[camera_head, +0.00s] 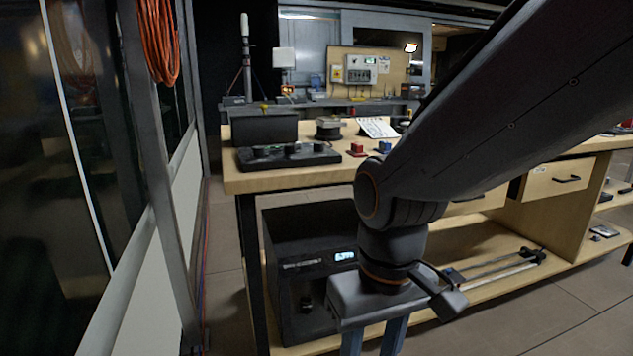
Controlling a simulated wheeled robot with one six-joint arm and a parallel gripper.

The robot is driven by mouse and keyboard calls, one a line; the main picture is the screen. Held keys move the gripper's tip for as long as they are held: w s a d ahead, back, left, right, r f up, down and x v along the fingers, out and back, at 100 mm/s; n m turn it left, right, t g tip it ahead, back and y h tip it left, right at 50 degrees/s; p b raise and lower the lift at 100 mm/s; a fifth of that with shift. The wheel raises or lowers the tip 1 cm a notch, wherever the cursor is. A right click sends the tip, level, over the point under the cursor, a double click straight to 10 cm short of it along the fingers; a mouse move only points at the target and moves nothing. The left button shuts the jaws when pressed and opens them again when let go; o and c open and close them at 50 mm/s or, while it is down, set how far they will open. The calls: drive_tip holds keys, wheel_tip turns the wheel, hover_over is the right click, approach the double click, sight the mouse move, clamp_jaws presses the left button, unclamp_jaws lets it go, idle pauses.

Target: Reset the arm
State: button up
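My arm comes in from the upper right in the head view and bends down in front of the workbench. My gripper (374,341) hangs at the end of the arm and points downward near the bottom edge. Two bluish fingers show with a gap between them, and their tips are cut off by the frame. Nothing shows between the visible parts of the fingers. The gripper is in front of the lower shelf, and the arm hides part of the bench and shelf.
A wooden workbench (290,179) holds a black bin (264,129), a dark tray (289,158), a spool (328,128), and small red (357,150) and blue (384,147) blocks. A black machine (300,235) stands below. A glass partition is at left; floor is clear at lower right.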

drive_tip(key=d+r+m+p, duration=0.4)
drive_tip(key=d+r+p, duration=0.8)
drive_tip(key=p, duration=0.8)
drive_tip(key=shift+s+r+h+p, duration=0.3)
drive_tip(key=shift+s+r, duration=0.1)
drive_tip(key=shift+r, duration=0.95)
